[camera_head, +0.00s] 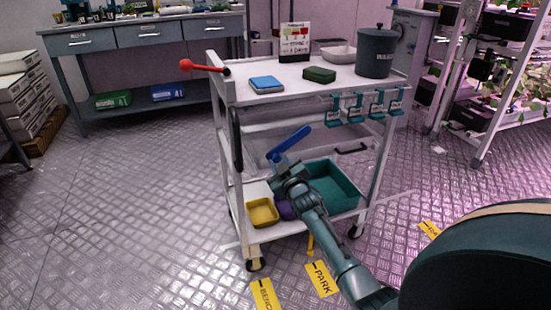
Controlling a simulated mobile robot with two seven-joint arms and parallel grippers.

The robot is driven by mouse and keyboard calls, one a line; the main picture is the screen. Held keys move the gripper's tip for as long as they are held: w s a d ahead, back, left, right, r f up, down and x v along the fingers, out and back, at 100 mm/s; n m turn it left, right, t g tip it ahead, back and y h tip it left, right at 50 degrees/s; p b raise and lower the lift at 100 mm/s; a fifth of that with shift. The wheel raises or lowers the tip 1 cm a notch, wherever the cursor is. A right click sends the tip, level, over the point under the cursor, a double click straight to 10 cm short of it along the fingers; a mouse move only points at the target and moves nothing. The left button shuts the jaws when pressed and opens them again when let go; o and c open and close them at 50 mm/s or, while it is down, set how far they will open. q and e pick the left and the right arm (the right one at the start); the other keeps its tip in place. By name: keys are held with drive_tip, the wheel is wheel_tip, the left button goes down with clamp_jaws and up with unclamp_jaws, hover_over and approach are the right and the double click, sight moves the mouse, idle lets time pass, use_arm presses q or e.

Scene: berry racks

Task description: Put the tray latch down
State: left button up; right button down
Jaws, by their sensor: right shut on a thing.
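A blue bar (291,142), which I take for the tray latch, slants up to the right in front of the cart's middle level. My right gripper (276,163) is shut on its lower left end. The gripper is in front of the cart (243,245), above its lower shelf, and its fingers are small and partly hidden. I cannot tell whether the bar is attached to the cart. A clear tray (325,143) with a dark handle sits on the middle level behind the bar. My left gripper is not in view.
The lower shelf holds a teal bin (345,203), a yellow tray (262,213) and a purple item (284,210). On top are a blue cloth (266,84), a green pad (319,75) and a dark bin (375,52). A red-knobbed handle (200,67) sticks out left. Floor left is clear.

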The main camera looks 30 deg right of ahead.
use_arm(q)
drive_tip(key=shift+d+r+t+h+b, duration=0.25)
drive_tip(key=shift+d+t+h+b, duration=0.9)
drive_tip(key=shift+b, duration=2.2)
use_arm(e)
drive_tip(key=s+d+f+n, duration=0.2)
drive_tip(key=d+f+n, duration=0.4)
drive_tip(key=d+n, duration=0.4)
drive_tip(key=shift+s+d+f+n, duration=0.25)
drive_tip(key=shift+s+n, duration=0.05)
drive_tip(key=shift+n, duration=0.8)
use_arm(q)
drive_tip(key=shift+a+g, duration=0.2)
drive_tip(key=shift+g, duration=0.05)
use_arm(e)
drive_tip(key=c, duration=1.5)
unclamp_jaws()
drive_tip(key=shift+d, duration=0.1)
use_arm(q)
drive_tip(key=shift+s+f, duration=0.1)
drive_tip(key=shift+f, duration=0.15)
use_arm(e)
drive_tip(key=o, duration=0.3)
